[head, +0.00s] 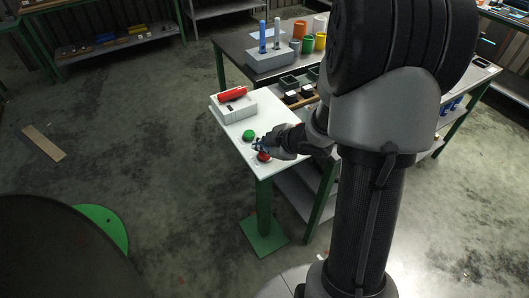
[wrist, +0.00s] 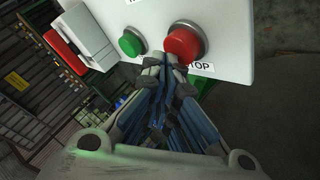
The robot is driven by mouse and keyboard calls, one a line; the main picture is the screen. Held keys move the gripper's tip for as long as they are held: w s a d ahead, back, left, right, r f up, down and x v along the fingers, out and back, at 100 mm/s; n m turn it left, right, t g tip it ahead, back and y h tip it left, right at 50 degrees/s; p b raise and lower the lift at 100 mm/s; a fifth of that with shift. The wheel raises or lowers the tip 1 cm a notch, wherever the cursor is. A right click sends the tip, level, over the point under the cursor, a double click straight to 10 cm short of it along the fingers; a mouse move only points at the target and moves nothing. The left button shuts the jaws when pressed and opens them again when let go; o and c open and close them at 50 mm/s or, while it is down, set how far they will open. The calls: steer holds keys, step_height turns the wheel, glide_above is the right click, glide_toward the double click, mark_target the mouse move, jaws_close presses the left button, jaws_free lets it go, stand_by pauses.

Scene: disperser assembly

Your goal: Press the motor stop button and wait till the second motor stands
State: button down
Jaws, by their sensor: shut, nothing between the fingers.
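The red stop button (wrist: 184,44) is on a white panel (wrist: 220,25) in the wrist view, beside a label of which "TOP" can be read. The green button (wrist: 131,43) is to its left. My gripper (wrist: 163,62) is shut and empty, with its fingertips at the lower left edge of the red button; I cannot tell whether they touch it. In the head view the red button (head: 263,156) is partly hidden by my gripper (head: 259,147), and the green button (head: 248,134) is clear of it. I cannot make out a second motor.
A dark table (head: 235,45) beyond holds a grey block (head: 268,60) with upright tubes and several coloured cups. The floor at left is mostly clear, with a plank (head: 43,143).

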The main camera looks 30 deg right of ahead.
mark_target(263, 154)
steer(key=shift+f+b, duration=0.65)
steer(key=shift+f, duration=0.2)
stand_by(0.5)
steer(key=shift+r, duration=0.1)
steer(key=shift+r+p, duration=1.25)
steer(key=shift+p, duration=0.15)
step_height(263, 154, up, 5)
steer(key=p, duration=0.5)
stand_by(0.3)
